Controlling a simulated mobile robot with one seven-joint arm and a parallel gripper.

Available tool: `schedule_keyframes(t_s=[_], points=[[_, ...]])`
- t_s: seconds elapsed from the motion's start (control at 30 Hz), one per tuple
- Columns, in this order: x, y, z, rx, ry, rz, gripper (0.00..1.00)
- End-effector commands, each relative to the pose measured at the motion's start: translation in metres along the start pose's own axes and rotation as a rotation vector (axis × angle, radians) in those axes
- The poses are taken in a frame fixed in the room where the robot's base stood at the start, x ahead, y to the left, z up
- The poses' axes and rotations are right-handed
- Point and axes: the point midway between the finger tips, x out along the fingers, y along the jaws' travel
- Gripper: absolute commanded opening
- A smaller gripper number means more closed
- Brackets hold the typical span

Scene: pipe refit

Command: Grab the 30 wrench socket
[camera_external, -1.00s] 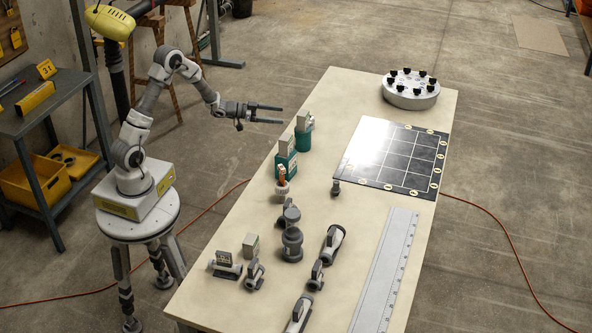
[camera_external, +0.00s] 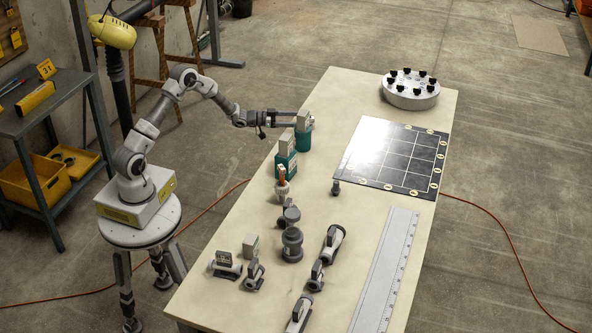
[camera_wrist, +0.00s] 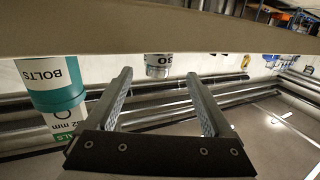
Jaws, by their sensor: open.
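My gripper (camera_external: 296,118) is open and empty, level beside the far left edge of the table, with its fingers reaching in over it. Its fingertips (camera_wrist: 158,74) are spread in the wrist view. Between and beyond them is a small metallic cylinder (camera_wrist: 158,71) with a white label, partly cut off, that seems to read 30. It looks like a wrench socket, but its top is hidden. In the external view I cannot tell which thing is this socket.
A teal pot with a card marked BOLTS (camera_wrist: 48,73) is left of the fingers. A teal container (camera_external: 303,139) stands by the gripper. A round grey holder (camera_external: 394,96) with several black knobs is at the far right. A gridded black board (camera_external: 358,175) lies nearer.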

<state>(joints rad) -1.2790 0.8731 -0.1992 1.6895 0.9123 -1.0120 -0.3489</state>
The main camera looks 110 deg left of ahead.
Motion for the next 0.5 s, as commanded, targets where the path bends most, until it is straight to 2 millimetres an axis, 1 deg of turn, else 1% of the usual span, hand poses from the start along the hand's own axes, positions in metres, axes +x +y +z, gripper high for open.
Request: schedule_keyframes(t_s=[0.17,0.4,0.5], points=[[0.011,0.001,0.001,-0.001,0.0,0.0,0.86],[0.045,0.004,0.002,0.0,0.001,0.001,0.86],[0.054,0.003,0.001,0.0,0.001,0.0,0.86]])
